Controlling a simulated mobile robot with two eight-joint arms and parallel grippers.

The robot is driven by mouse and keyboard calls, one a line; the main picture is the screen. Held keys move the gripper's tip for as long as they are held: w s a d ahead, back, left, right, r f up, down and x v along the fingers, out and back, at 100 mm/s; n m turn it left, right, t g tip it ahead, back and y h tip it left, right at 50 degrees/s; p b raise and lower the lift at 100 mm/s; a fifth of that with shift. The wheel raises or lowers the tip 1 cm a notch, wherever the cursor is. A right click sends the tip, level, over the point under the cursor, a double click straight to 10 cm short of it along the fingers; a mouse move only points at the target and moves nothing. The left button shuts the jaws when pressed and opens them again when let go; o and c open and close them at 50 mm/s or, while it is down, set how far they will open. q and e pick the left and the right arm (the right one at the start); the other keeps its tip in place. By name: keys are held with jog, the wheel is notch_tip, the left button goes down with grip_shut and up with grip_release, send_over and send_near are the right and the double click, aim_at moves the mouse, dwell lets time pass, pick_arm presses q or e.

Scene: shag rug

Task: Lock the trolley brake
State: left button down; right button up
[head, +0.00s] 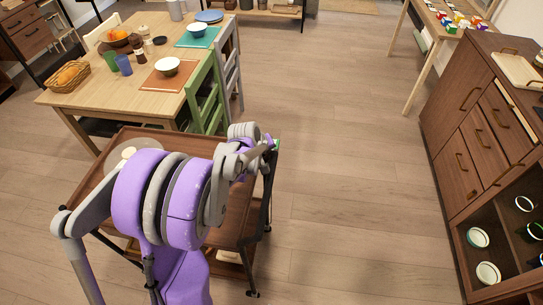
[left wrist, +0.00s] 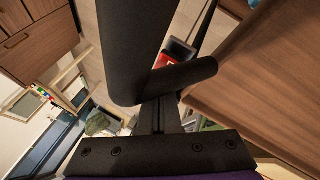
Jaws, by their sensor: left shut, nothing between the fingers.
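The trolley (head: 233,215) is a brown wooden-topped cart with dark legs, standing below the dining table in the head view. My purple and grey left arm reaches across it and hides much of its top. My left gripper (head: 268,147) is at the trolley's far right corner, shut and empty. A small green patch shows beside its tip. In the left wrist view, a small red part (left wrist: 171,62) with a white mark sits in a dark housing, partly hidden behind thick black bars. The brown trolley top (left wrist: 255,85) is on the right. I cannot tell whether the gripper touches the red part. My right gripper is not in view.
A dining table (head: 110,92) with bowls, cups and a basket stands behind the trolley, with a green chair (head: 207,98) at its right side. A wooden cabinet (head: 463,130) stands at the right. The floor (head: 350,190) between trolley and cabinet is clear.

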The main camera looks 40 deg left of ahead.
pick_arm(q)
jog(key=shift+s+f+b, duration=0.1)
jog(key=shift+f+b, duration=0.2)
jog(key=shift+f, duration=0.15)
dwell(0.5)
jog(key=shift+w+r+p, duration=0.2)
jog(key=shift+r+p, duration=0.5)
jog(key=shift+r, duration=0.3)
jog(key=shift+w+r, duration=0.1)
jog(key=shift+r, duration=0.2)
jog(key=shift+w+a+r+p, duration=0.1)
jog(key=shift+w+r+p, duration=0.1)
jog(key=shift+r+p, duration=0.5)
jog(key=shift+w+a+r+p, duration=0.15)
jog(key=shift+r+p, duration=0.2)
jog(key=shift+r, duration=0.6)
jog(key=shift+w+a+r+p, duration=0.1)
jog(key=shift+w+r+p, duration=0.1)
jog(key=shift+r+p, duration=0.5)
